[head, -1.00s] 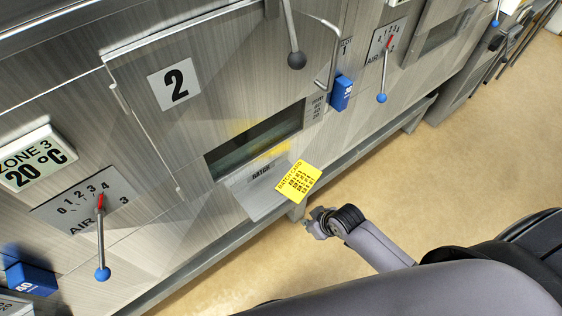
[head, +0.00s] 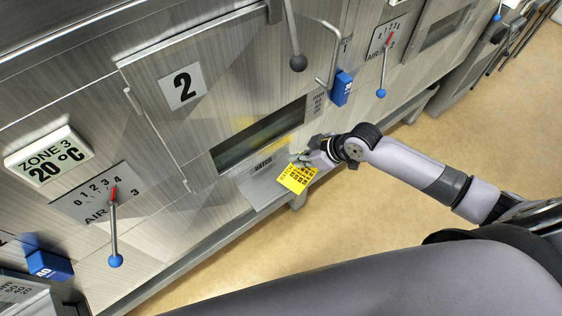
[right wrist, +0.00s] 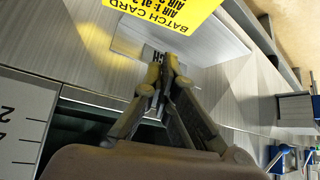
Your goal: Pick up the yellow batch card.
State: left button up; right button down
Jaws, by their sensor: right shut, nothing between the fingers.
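The yellow batch card (head: 297,178) sits at the outer right end of a small metal ledge (head: 258,192) marked BATCH, below the dark window of panel 2. In the right wrist view the card (right wrist: 165,12) is at the top, beyond the fingertips. My right gripper (head: 300,160) is at the card's upper edge in the head view and overlaps it slightly. In the right wrist view its fingers (right wrist: 161,65) are together with nothing between them, pointing at the ledge, and the card is outside them. My left gripper is in neither view.
A dark window slot (head: 258,135) is just above the ledge. A hanging lever with a dark ball (head: 298,62), a bent handle (head: 328,55) and a blue box (head: 342,90) are above the gripper. A base rail (head: 190,262) runs below. The floor (head: 400,210) is open.

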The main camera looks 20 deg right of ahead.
aim_at(300, 172)
jog(key=p+x, duration=0.1)
jog(key=x, duration=0.7)
jog(key=shift+r, duration=0.1)
jog(key=shift+w+a+f, duration=0.2)
jog(key=shift+a+f, duration=0.1)
jog(key=shift+f, duration=0.15)
jog(key=shift+d, duration=0.1)
